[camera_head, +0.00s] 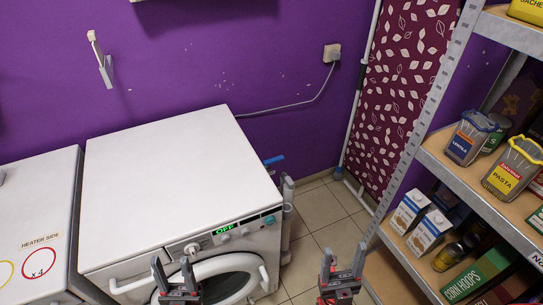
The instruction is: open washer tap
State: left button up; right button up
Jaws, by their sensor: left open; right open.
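A blue lever (274,160), which looks like the washer tap, sits at the back right corner of the white washing machine (160,170). Grey pipework (287,195) shows below it, partly hidden by the machine. My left gripper (171,266) is open and empty in front of the machine, near its round door. My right gripper (343,260) is open and empty above the tiled floor, right of the machine. Both grippers are well apart from the blue lever, nearer to the camera. The machine's display (225,228) reads OFF.
A grey cable (290,107) runs along the purple wall to a socket (332,52). Metal shelves (440,165) with food packs stand at the right, beside a patterned board (400,85). Tiled floor (325,215) is clear between machine and shelves. Another white appliance (35,200) stands at the left.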

aim_at(266, 163)
jog(key=i+l+u, duration=0.15)
jog(key=u, duration=0.25)
jog(key=i+l+u, duration=0.25)
jog(key=u, duration=0.2)
jog(key=i+l+u, duration=0.25)
jog(key=u, duration=0.15)
